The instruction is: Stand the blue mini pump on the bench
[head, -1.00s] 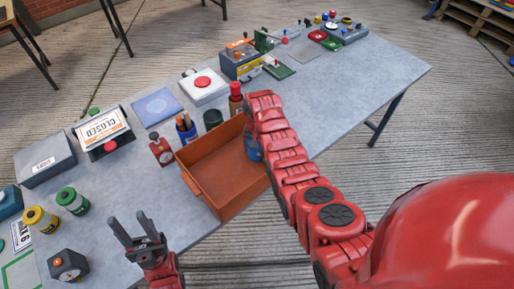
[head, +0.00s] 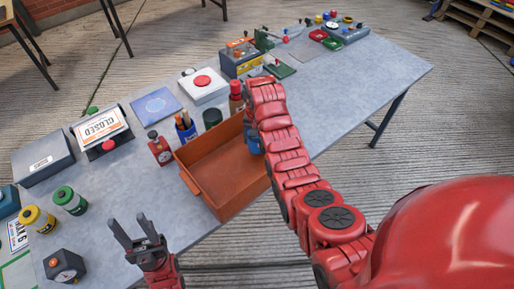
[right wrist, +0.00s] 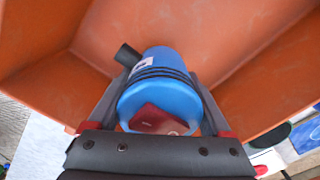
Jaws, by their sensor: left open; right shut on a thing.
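The blue mini pump (right wrist: 160,85) is between the two fingers of my right gripper (right wrist: 160,105) in the right wrist view. It is a blue cylinder with dark ribs and a dark side nozzle. My right gripper is shut on it, over the orange crate. In the head view the pump (head: 254,143) is mostly hidden by my right arm, at the crate's right side. The bench (head: 340,110) is the long grey table. My left gripper (head: 136,228) is open and empty, near the bench's front edge.
The orange crate (head: 222,199) stands at the bench's front edge.

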